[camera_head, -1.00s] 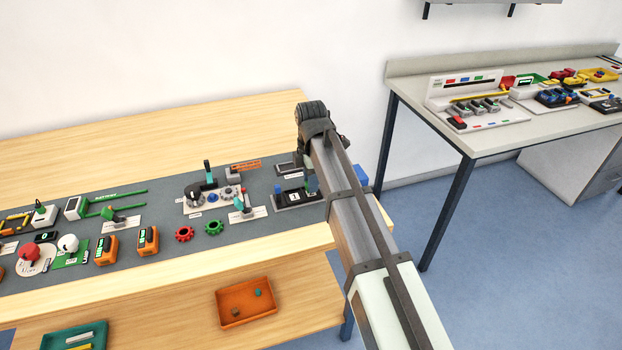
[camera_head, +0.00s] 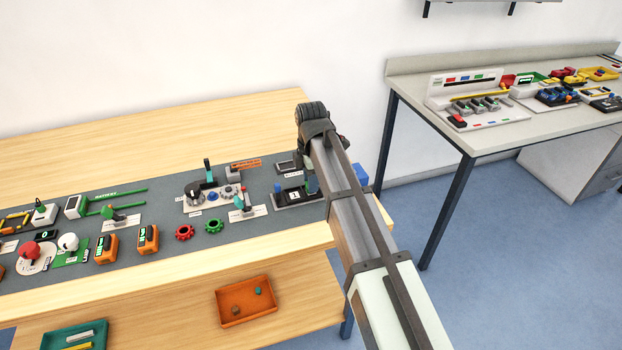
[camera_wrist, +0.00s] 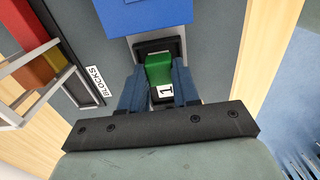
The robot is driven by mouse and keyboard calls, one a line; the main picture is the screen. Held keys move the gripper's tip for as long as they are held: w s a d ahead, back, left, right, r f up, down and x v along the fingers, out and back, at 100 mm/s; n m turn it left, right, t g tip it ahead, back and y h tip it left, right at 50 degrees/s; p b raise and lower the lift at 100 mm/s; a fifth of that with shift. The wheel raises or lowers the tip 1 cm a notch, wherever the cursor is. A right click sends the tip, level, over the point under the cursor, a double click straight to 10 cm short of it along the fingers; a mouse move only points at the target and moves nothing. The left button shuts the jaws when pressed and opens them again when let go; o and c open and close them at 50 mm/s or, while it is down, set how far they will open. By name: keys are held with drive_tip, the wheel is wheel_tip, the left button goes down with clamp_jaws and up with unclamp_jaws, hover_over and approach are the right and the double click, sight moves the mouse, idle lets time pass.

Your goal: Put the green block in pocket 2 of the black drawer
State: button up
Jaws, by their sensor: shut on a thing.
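The green block (camera_wrist: 159,71) is between the two blue fingers of my gripper (camera_wrist: 159,80) in the wrist view. The gripper is shut on it. The block is over the black drawer (camera_wrist: 143,47), whose dark rim shows around it. A white label with a "1" (camera_wrist: 166,91) shows just below the block in the picture. A blue housing (camera_wrist: 155,15) is beyond the drawer. Pocket 2 cannot be made out, and I cannot tell whether the block touches the drawer. In the head view my arm hides the gripper's tips and the block.
A rack labelled "BLOCKS" (camera_wrist: 96,80) with red and orange blocks stands left in the wrist view. In the head view, several devices crowd the grey mat (camera_head: 262,190). An orange tray (camera_head: 222,309) is on the lower shelf. A second table (camera_head: 480,135) is at right.

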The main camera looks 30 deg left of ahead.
drive_tip(key=shift+f, duration=0.3)
idle(0.4)
drive_tip(key=o, duration=1)
drive_tip(key=shift+o, duration=0.2)
drive_tip(key=shift+r, duration=0.15)
drive_tip(key=shift+r, duration=3.4)
